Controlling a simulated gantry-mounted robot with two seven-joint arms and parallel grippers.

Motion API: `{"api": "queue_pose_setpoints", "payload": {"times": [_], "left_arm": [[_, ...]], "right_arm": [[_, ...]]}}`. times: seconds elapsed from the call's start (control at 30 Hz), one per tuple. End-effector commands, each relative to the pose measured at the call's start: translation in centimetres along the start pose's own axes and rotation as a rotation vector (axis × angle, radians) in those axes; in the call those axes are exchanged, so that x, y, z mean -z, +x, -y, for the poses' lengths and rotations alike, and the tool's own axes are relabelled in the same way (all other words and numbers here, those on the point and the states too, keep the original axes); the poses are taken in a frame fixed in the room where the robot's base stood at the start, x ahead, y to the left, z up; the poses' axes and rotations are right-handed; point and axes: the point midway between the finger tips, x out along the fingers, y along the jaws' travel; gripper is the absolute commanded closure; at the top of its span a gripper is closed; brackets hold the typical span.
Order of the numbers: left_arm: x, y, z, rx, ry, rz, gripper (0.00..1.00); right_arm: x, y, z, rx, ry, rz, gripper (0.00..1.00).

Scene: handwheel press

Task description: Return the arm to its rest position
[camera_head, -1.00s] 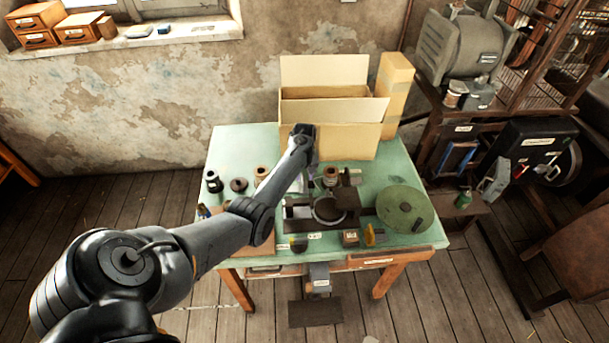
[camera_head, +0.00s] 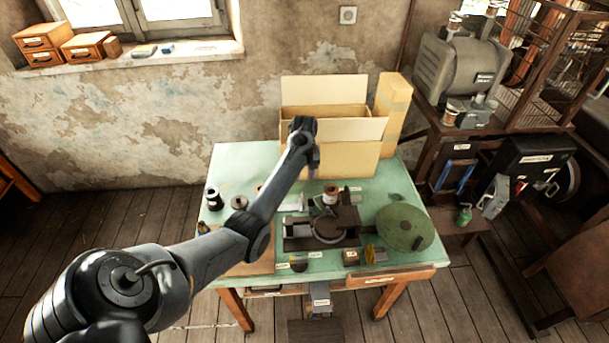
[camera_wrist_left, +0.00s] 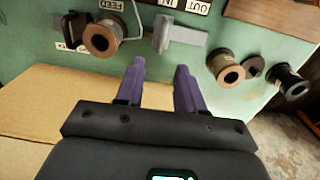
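My left arm reaches in from the left over the green table (camera_head: 232,165). Its gripper (camera_head: 313,172) hangs in front of the cardboard box (camera_head: 350,160), above the table. In the left wrist view the gripper's two purple fingers (camera_wrist_left: 160,66) are apart with nothing between them. The press (camera_head: 330,228) stands on the table with a brown spool (camera_head: 330,194) at its back; a spool also shows in the left wrist view (camera_wrist_left: 101,38). My right gripper is in neither view.
A tall carton (camera_head: 393,115) stands beside the open box. A machine (camera_head: 462,70) sits on the bench at right. The floor left of the table is clear.

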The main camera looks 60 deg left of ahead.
Motion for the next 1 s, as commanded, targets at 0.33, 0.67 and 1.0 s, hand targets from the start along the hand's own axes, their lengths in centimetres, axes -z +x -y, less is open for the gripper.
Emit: {"api": "queue_pose_setpoints", "payload": {"times": [0.33, 0.67, 1.0], "left_arm": [[-0.3, 0.3, 0.0, 0.009, 0.015, -0.01, 0.62], [-7.6, 4.4, -0.6, 0.127, 0.361, -0.179, 0.62], [-28.0, 8.1, -0.6, 0.087, 0.96, -0.285, 0.62]], "right_arm": [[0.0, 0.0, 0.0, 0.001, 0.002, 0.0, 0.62], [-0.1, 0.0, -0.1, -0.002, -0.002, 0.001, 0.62], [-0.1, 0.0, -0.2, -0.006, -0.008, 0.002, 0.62]]}}
